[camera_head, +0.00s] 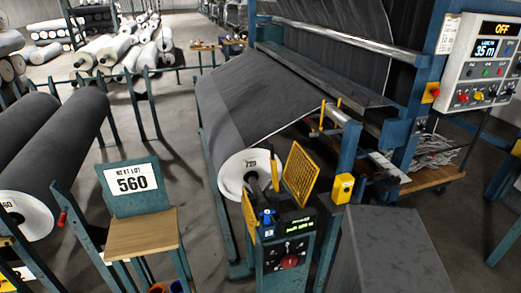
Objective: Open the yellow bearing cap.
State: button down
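A grey roll with a white core end (245,174) sits in the blue machine, its cloth running up to the rollers. Two yellow mesh panels stand at its shaft end: a right one (299,175), upright and tilted, and a left one (250,214), seen nearly edge-on. Small yellow upright parts (321,118) stand at the cloth's far right edge. I cannot tell which yellow part is the bearing cap, or whether it is open. The shaft end is partly hidden behind the panels. My gripper is not in view.
A control post (287,255) with a red knob stands in front of the roll. A dark grey block (385,250) is at the lower right. A small wooden seat (143,233) and another grey roll (55,140) stand left. Bare floor (185,150) lies between.

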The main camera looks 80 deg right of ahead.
aim_at(274, 166)
jog(key=u, duration=0.1)
jog(key=k, duration=1)
jog(key=z, duration=0.45)
